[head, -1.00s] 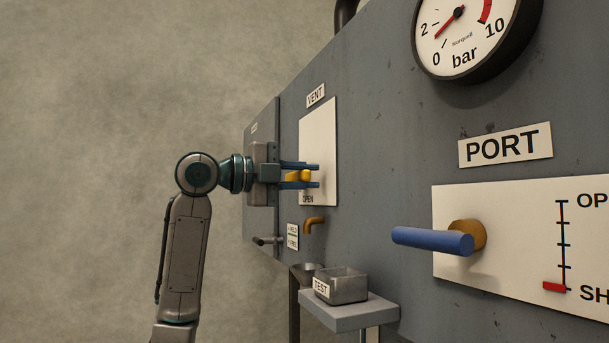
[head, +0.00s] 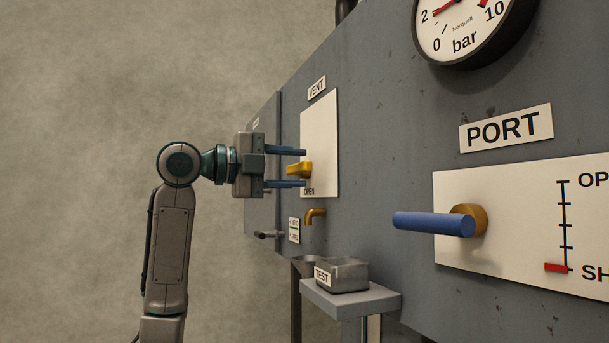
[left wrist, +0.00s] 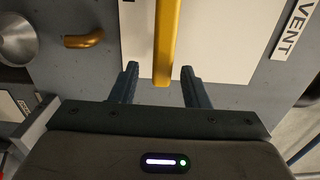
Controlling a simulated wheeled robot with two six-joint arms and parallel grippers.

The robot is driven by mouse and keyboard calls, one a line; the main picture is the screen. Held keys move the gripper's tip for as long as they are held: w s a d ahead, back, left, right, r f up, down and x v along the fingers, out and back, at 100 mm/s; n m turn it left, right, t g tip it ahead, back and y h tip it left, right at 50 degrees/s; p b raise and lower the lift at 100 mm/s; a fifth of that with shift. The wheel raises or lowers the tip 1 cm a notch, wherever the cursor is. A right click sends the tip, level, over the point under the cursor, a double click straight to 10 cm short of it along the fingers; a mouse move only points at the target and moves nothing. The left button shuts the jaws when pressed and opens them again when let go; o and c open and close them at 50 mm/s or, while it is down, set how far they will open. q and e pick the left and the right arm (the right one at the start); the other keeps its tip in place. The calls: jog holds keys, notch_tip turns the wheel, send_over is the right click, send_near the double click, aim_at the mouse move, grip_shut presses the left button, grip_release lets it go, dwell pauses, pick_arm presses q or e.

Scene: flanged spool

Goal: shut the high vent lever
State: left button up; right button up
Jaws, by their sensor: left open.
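The yellow vent lever (head: 300,170) sticks out from the white plate (head: 320,140) under the VENT label (head: 317,88). It sits low on the plate, just above the word OPEN (head: 309,191). My left gripper (head: 305,168) is open, with one finger above the lever and one below it. In the left wrist view the lever (left wrist: 167,40) runs down as a yellow bar, its end between the two open fingertips (left wrist: 159,69) with a gap on each side. My right gripper is not in view.
Below the vent plate are a brass spout (head: 315,215) and a small shelf (head: 350,298) with a grey TEST tray (head: 345,277). A blue PORT handle (head: 433,223) juts out at the right, below a pressure gauge (head: 480,28). Left of the panel is bare wall.

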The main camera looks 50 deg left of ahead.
pick_arm(q)
jog(key=b+v, duration=0.2)
jog(key=v, duration=0.6)
dwell(1.2)
